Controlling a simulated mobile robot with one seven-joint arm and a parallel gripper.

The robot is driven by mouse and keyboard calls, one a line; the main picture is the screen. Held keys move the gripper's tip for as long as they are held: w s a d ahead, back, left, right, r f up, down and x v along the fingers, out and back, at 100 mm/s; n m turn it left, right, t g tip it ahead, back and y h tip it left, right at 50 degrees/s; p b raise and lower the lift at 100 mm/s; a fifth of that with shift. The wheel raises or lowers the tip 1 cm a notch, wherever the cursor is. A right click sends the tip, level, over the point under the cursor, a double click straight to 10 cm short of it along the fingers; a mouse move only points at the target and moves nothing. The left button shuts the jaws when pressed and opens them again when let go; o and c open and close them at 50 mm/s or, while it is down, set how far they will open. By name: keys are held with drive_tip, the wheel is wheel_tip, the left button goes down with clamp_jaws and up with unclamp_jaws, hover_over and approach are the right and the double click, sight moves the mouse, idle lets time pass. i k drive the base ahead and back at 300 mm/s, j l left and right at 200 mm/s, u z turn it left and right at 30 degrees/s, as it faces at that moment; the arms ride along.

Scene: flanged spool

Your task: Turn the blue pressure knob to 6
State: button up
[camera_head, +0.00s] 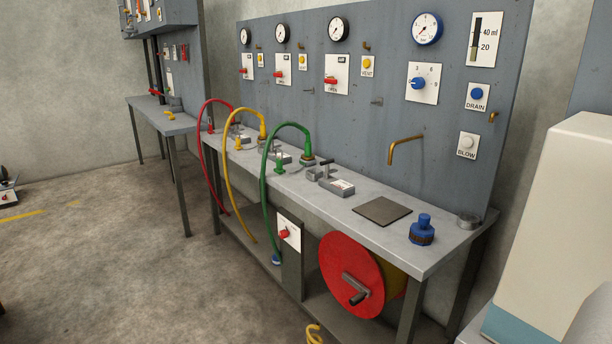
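The blue pressure knob (417,83) sits on a white dial plate (423,94) on the upright grey panel, in the right half of the head view. The plate has small numbers around the knob; a 3 and a 6 seem to stand above it. The knob's pointer is too small to read surely. A blue-rimmed round gauge (427,29) is right above the plate; its needle reading is unclear. My gripper is not in view, and nothing is seen touching the knob.
A red spool (350,273) sits below. Open floor lies left.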

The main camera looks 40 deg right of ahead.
sight(418, 83)
drive_tip(key=z, duration=1.55)
drive_tip(key=i+j+u, duration=0.1)
drive_tip(key=i+u, duration=0.2)
drive_tip(key=i, duration=0.75)
